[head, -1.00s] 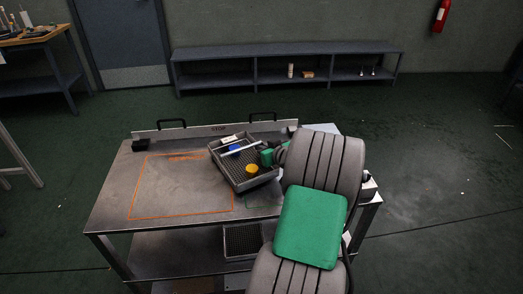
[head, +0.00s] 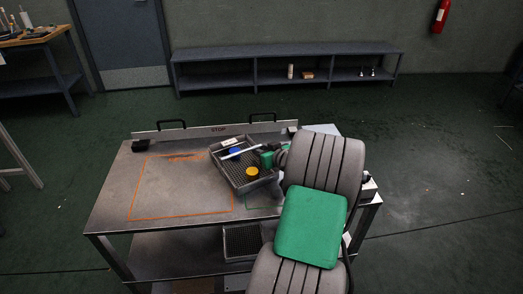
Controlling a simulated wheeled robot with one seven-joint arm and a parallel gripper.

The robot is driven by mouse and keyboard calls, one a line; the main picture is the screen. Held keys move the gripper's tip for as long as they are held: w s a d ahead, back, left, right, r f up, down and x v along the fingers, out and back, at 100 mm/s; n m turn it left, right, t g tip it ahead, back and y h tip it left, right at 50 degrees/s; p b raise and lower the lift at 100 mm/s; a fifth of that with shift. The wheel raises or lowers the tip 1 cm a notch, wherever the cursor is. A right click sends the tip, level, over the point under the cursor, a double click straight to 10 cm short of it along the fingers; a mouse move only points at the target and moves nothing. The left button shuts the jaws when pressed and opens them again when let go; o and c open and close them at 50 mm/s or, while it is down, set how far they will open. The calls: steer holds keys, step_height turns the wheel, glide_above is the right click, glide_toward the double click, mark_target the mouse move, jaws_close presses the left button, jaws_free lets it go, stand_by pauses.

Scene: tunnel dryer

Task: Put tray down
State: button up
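The tray (head: 239,191) is dark grey with a mesh floor. It is over the metal table (head: 113,203), turned at an angle, between the orange outline (head: 148,184) and the green outline (head: 251,206), overlapping the orange outline's right side in the picture. It holds a blue round piece (head: 235,151), a yellow round piece (head: 252,171) and a light bar. My gripper (head: 264,157) is at the tray's right side; its fingers are too small and partly hidden to read. I cannot tell whether the tray touches the tabletop.
A raised strip marked STOP (head: 217,129) with two black handles runs along the table's back edge. A second mesh tray (head: 242,240) lies on the lower shelf. The tabletop inside the orange outline is mostly bare. My arm hides the table's right part.

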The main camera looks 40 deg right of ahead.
steer(key=v, duration=1.2)
steer(key=w+a+r+n+g+y+p, duration=0.1)
steer(key=w+a+r+g+y+p, duration=0.15)
steer(key=a, duration=0.65)
steer(key=w+a+r+n+g+y+p, duration=0.1)
steer(key=w+a+r+n+g+p, duration=0.2)
steer(key=a, duration=0.7)
steer(key=s+a+r+g+p, duration=0.2)
steer(key=s+a+r+p, duration=0.1)
steer(key=s+a, duration=0.3)
steer(key=s+a+r+m+g+p, duration=0.1)
steer(key=s+a+r+g+p, duration=0.1)
steer(key=s+a, duration=0.4)
steer(key=a+r+p, duration=0.1)
steer(key=a+p, duration=0.1)
steer(key=a, duration=0.2)
steer(key=shift+a, duration=0.35)
steer(key=shift+h, duration=0.25)
